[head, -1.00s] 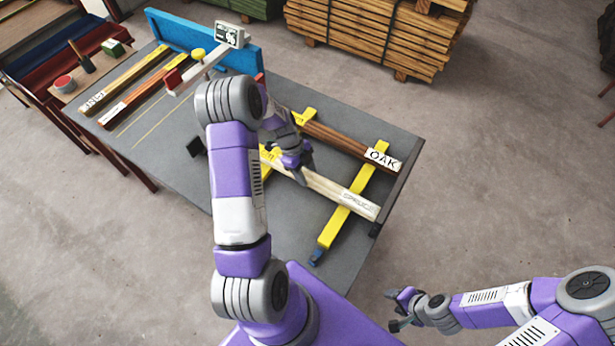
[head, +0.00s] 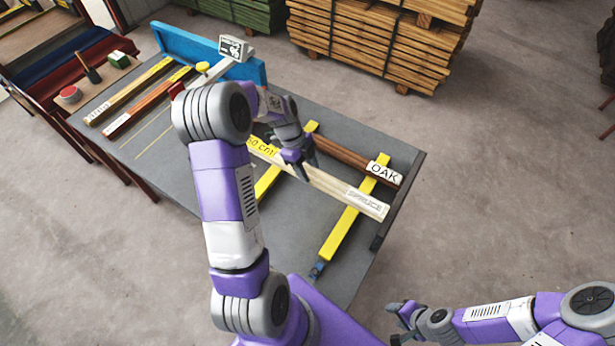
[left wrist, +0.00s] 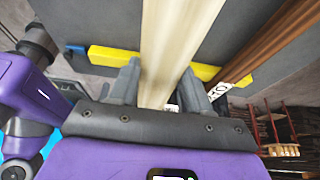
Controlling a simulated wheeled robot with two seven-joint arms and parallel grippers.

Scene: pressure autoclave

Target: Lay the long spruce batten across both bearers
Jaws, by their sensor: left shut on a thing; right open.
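The pale spruce batten (head: 350,191) spans above both yellow bearers, the right one (head: 345,228) and the left one (head: 266,182). My left gripper (head: 298,170) is shut on the batten near its middle. In the left wrist view the batten (left wrist: 180,45) runs between the two fingers of this gripper (left wrist: 158,88), with a yellow bearer (left wrist: 112,56) behind it. I cannot tell whether the batten touches the bearers. My right gripper (head: 392,322) is open and empty, off the table's front right side.
The brown oak batten (head: 350,157) lies across the bearers behind the spruce. The grey table (head: 290,235) also carries more battens (head: 132,90) at the left and a gauge with a display (head: 236,48) by a blue fence (head: 190,46). Timber stacks (head: 385,45) stand behind.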

